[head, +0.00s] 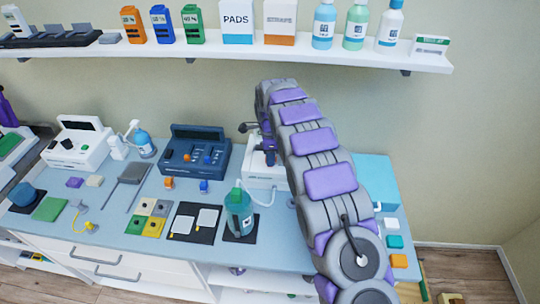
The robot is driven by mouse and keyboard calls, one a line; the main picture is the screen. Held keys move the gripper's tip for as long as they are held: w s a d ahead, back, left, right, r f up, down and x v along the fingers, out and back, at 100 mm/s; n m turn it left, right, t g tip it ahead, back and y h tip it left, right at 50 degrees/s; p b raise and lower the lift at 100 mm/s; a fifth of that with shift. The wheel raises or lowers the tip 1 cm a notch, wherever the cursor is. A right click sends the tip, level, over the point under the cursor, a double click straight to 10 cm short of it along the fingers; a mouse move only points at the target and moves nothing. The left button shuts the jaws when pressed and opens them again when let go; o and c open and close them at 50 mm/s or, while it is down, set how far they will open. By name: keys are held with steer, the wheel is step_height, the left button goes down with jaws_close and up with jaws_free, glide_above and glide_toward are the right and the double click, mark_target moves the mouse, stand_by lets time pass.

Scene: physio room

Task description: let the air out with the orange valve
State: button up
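My arm reaches from the lower right up over the table and bends down toward a white device (262,178). My gripper (258,140) is small and dark at the device's top, partly behind my arm. I cannot tell whether its fingers are open or touch the device. A pale hose runs from this device. I see no clear orange valve on it; my arm hides part of it. Elsewhere, a dark blue device (196,152) carries a small orange knob (187,157), and a small orange piece (168,183) lies in front of it.
A green bottle (238,214) stands on a dark mat close to the gripper. A white device (76,146) and a blue pump bottle (143,142) stand at the left. A wall shelf (340,52) with boxes and bottles hangs above. Small coloured blocks lie at the table's right edge.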

jaws_close()
steer(key=shift+r+n+p, duration=0.1)
steer(key=shift+n+p, duration=0.2)
steer(key=shift+p, duration=0.05)
steer(key=shift+n+p, duration=0.8)
steer(key=shift+n, duration=0.2)
steer(key=n+p, duration=0.2)
steer(key=n, duration=0.2)
steer(key=shift+p, duration=0.35)
steer(key=n+p, duration=0.2)
steer(key=n, duration=0.2)
steer(key=shift+w+n, duration=0.1)
steer(key=shift+n, duration=0.3)
steer(key=n+p, duration=0.1)
steer(key=n, duration=0.3)
steer(key=shift+n, duration=0.4)
steer(key=shift+w, duration=0.1)
